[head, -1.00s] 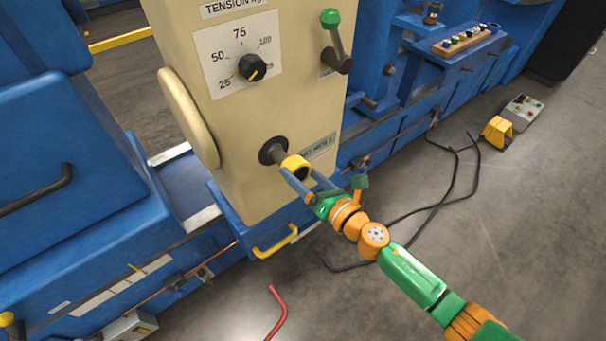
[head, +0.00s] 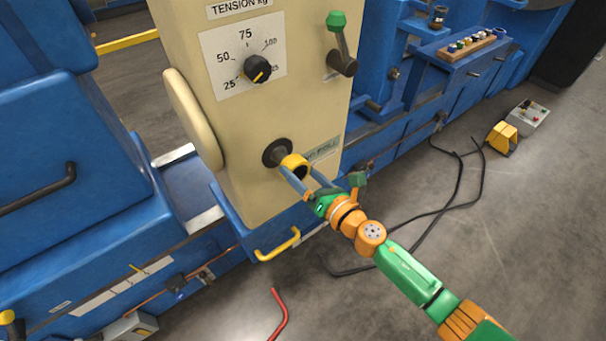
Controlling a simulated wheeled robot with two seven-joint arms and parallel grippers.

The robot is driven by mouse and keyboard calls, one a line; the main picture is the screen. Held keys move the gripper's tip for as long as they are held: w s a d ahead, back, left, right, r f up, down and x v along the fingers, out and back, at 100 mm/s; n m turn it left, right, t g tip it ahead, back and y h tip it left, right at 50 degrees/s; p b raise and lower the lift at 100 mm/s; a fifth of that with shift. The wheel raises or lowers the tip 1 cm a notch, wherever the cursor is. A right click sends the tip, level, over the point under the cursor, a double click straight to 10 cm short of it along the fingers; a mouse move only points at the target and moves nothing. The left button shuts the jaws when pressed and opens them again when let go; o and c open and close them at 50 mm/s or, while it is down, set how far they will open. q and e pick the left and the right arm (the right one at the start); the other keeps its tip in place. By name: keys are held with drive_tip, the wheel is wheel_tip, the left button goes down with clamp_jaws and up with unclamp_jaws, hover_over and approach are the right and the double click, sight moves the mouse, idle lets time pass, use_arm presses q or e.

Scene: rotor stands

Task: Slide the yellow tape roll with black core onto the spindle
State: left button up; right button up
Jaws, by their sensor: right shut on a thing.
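The yellow tape roll (head: 293,161) with its dark core is at the front of the beige machine housing, low on its face. My right gripper (head: 299,176) is shut on the roll, with a blue finger on each side of it. The spindle's dark round base (head: 277,152) is on the housing just behind and left of the roll. The spindle's shaft is hidden by the roll, and I cannot tell how far the roll is over it. My left gripper is not in view.
A tension dial (head: 257,69) and a green-knobbed lever (head: 340,45) are above on the housing. A yellow handle (head: 277,246) is below. Black cables (head: 458,185), a yellow pedal (head: 502,138) and a red bar (head: 280,314) lie on the floor.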

drive_tip(key=shift+b+x, duration=0.35)
drive_tip(key=shift+x, duration=0.65)
drive_tip(key=shift+w+a, duration=0.15)
drive_tip(key=shift+w, duration=0.05)
drive_tip(key=shift+b+x, duration=0.55)
drive_tip(key=shift+x, duration=0.35)
drive_tip(key=shift+a, duration=0.1)
drive_tip(key=o, duration=1)
drive_tip(key=shift+o, duration=0.2)
